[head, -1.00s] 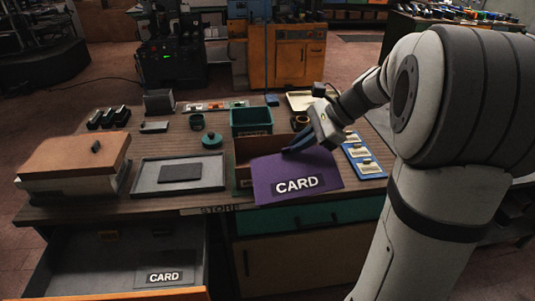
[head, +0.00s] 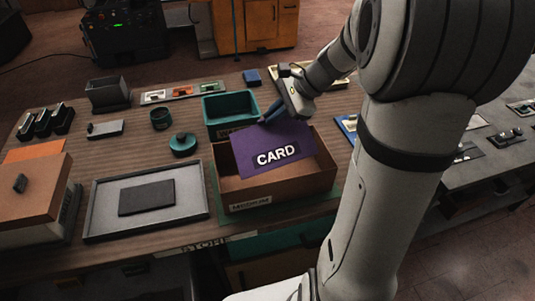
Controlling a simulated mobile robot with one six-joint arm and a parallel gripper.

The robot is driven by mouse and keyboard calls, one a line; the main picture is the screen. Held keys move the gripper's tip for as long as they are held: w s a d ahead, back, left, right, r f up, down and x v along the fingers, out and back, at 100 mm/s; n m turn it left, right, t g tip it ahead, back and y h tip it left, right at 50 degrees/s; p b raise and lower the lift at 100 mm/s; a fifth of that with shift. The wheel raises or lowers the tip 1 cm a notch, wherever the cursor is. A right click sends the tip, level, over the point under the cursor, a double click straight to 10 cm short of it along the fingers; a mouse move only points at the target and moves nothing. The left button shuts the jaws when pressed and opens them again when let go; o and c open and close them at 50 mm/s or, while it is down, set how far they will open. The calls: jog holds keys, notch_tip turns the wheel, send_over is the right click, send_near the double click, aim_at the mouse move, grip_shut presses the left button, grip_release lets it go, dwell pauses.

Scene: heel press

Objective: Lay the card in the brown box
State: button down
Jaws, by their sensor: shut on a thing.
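A purple card (head: 272,148) with white "CARD" lettering is held tilted in my gripper (head: 272,112). My gripper is shut on the card's upper edge. The brown box (head: 290,187) is open at the top and stands on the table, with a "MEDIUM" label on its front. The card is over the box opening and covers much of its back part; part of the inner floor shows below the card. I cannot tell whether the card's lower edge touches the box.
A teal bin (head: 230,108) stands right behind the brown box. A grey tray (head: 100,228) with a dark flat block (head: 147,197) lies to the left, beside a lidded brown-topped box (head: 35,192). A teal round lidded pot (head: 183,145) stands between tray and bin.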

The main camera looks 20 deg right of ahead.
aim_at(273, 138)
notch_tip(273, 138, down, 8)
jog(key=shift+f, duration=0.1)
dwell(0.4)
jog(key=c, duration=2)
grip_release()
jog(key=shift+f, duration=0.1)
jog(key=shift+o, duration=0.6)
